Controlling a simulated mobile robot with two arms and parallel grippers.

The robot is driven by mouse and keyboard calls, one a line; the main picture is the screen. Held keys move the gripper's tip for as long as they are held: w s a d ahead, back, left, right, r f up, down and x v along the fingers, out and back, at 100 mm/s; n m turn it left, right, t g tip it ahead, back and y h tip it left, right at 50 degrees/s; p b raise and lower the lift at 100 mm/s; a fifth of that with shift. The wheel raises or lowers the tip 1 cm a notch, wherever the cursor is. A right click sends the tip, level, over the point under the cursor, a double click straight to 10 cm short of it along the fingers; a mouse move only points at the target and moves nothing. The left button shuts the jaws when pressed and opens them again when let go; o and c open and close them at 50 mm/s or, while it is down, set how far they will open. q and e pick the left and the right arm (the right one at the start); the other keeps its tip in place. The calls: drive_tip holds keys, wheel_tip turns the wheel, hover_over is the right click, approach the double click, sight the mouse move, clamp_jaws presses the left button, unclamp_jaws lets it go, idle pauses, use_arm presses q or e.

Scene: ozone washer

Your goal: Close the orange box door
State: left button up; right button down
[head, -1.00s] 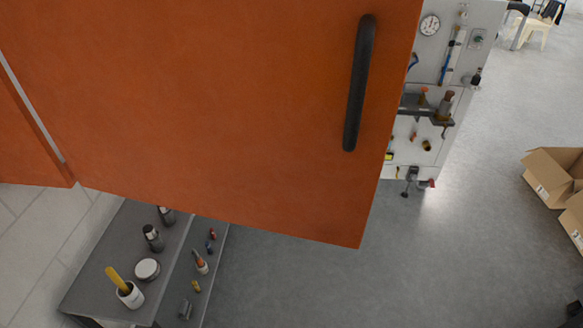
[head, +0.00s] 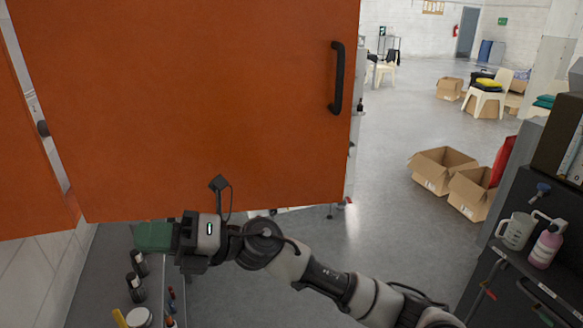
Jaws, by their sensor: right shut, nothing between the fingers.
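The orange box door (head: 200,100) fills the upper left of the head view. It is a large flat panel with a black vertical bar handle (head: 337,78) near its right edge. The door stands swung out at an angle from the orange box part (head: 22,185) on the left, with a narrow gap between them. My right gripper (head: 142,237), with green fingers, is shut and empty at the door's lower edge, far from the handle. It overlaps the lower edge in the picture; I cannot tell whether it touches. My left gripper is out of view.
Below the door, a grey bench holds bottles (head: 135,287) and a round tin (head: 139,318). Open cardboard boxes (head: 440,170) stand on the floor. The middle floor is clear.

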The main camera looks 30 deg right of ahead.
drive_tip(key=s+a+r+n+g+h, duration=0.1)
drive_tip(key=s+r+n+g+h, duration=0.1)
drive_tip(key=s+n+g, duration=0.4)
drive_tip(key=n+t+h+b, duration=0.3)
drive_tip(key=t+h, duration=0.6)
drive_tip(key=h, duration=1.4)
approach(290, 168)
wheel_tip(290, 168, down, 3)
drive_tip(key=n+p, duration=0.1)
drive_tip(key=w, duration=0.1)
drive_tip(key=w+d+f+p, duration=0.1)
drive_tip(key=w+p, duration=0.1)
drive_tip(key=shift+w+d+f, duration=0.3)
drive_tip(key=shift+w+d, duration=0.05)
drive_tip(key=shift+d, duration=0.05)
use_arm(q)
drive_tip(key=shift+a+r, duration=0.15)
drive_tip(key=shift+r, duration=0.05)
use_arm(e)
drive_tip(key=shift+w+d+f, duration=0.1)
drive_tip(key=shift+w, duration=0.3)
drive_tip(key=shift+w+d+n, duration=0.1)
drive_tip(key=shift+n, duration=0.2)
